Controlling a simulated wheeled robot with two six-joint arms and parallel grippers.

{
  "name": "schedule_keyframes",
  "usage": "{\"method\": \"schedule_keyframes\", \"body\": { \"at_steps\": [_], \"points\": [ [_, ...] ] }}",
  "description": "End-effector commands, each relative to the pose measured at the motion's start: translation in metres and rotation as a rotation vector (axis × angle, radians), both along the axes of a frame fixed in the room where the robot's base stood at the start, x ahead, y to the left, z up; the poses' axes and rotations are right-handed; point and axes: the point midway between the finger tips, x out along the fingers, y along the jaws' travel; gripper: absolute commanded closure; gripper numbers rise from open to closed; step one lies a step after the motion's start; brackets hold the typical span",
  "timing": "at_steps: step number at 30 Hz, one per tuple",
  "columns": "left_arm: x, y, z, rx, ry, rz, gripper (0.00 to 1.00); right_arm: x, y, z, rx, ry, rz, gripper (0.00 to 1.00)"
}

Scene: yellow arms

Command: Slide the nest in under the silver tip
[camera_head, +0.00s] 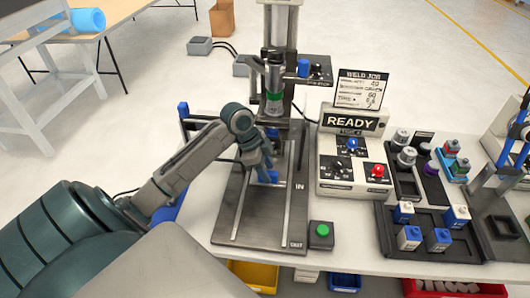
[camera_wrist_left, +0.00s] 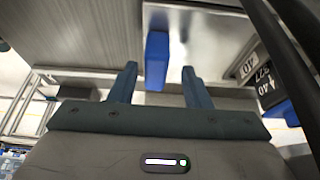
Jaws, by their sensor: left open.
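The welder's silver tip (camera_head: 274,106), below a green ring, hangs over the back of a grey plate with two slide rails (camera_head: 237,206). My left gripper (camera_head: 270,177) is low over the rails, in front of the tip. In the left wrist view, its two blue fingers (camera_wrist_left: 159,72) are apart, one on each side of a blue upright grip (camera_wrist_left: 157,58). This grip stands at the edge of a shiny metal block (camera_wrist_left: 205,38), which looks like the nest. In the head view my gripper mostly hides the nest. I cannot tell whether the fingers touch the grip.
A green button box (camera_head: 320,235) stands right of the rail plate. A control box (camera_head: 352,160) reading READY is beyond it. Dark trays (camera_head: 393,247) with white-and-blue blocks and silver parts are at right. A stand with blue bars (camera_head: 507,150) is at the right edge.

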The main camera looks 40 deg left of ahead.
Motion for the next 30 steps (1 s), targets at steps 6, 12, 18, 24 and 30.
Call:
{"method": "schedule_keyframes", "body": {
  "at_steps": [6,12,18,24,30],
  "points": [
    [-0.005,-0.004,0.027,0.003,-0.004,-0.004,0.56,0.000,-0.007,-0.017,-0.008,0.000,0.002,0.64],
    [-0.047,-0.034,0.031,0.002,-0.003,-0.007,0.56,0.003,-0.009,-0.028,-0.009,-0.003,0.003,0.64],
    [-0.086,-0.063,0.036,0.001,-0.003,-0.006,0.56,0.002,-0.009,-0.038,-0.009,0.000,0.003,0.64],
    [-0.114,-0.084,0.041,-0.002,-0.003,-0.004,0.56,0.004,-0.008,-0.043,-0.008,-0.001,0.003,0.64],
    [-0.127,-0.093,0.043,0.000,-0.002,-0.003,0.56,0.006,-0.004,-0.044,-0.005,-0.004,0.002,0.64]
  ]
}}
